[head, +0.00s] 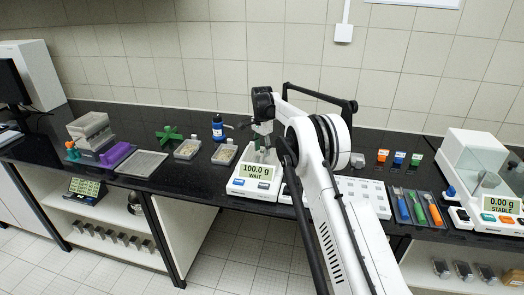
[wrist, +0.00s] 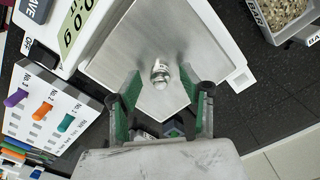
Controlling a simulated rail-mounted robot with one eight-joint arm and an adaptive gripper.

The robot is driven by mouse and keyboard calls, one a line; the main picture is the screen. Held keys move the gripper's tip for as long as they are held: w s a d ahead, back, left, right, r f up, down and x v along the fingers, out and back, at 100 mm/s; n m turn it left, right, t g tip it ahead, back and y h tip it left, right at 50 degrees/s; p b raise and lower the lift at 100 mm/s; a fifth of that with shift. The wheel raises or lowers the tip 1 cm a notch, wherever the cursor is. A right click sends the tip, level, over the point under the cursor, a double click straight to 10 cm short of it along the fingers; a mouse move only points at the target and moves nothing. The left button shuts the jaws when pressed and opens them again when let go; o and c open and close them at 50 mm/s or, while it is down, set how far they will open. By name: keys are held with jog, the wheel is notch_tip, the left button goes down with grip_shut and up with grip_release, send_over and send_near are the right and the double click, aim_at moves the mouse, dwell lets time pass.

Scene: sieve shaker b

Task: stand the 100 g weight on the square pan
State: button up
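The 100 g weight (wrist: 160,73), a small shiny metal knob-topped piece, stands on the square pan (wrist: 120,45) in the wrist view. The pan is a flat brushed-metal plate on the white balance (head: 253,186), whose display reads 100.0 g and WAIT. My gripper (wrist: 159,82) is open, with its green-padded fingers on either side of the weight and gaps between them and it. In the head view my gripper (head: 263,140) is low over the balance, and my arm hides most of the pan and the weight.
Trays of grains (head: 187,150) and a blue bottle (head: 218,127) stand left of the balance. A white panel with coloured pegs (wrist: 45,112) lies close beside it. Farther right are a tray of coloured-handled tools (head: 418,207) and an enclosed balance (head: 480,175) reading 0.00 g.

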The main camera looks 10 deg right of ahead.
aim_at(262, 149)
notch_tip(262, 149, up, 11)
jog(key=b, duration=0.1)
jog(key=s+r+n+t, duration=0.2)
jog(key=s+r+n, duration=0.1)
jog(key=s+r, duration=0.9)
jog(key=s+r+n+t, duration=0.25)
jog(key=s+r, duration=0.55)
jog(key=s, duration=0.5)
jog(key=s+f+n, duration=0.2)
jog(key=s+n, duration=0.2)
jog(key=s, duration=1.2)
jog(key=s+f+n+t, duration=0.1)
jog(key=s+f, duration=0.4)
jog(key=s, duration=0.3)
jog(key=s+f+n+t, duration=0.1)
jog(key=s+f, duration=0.5)
jog(key=s, duration=0.2)
jog(key=shift+s+f+n+t, duration=0.25)
jog(key=shift+s+n+t, duration=0.1)
jog(key=shift+d, duration=0.1)
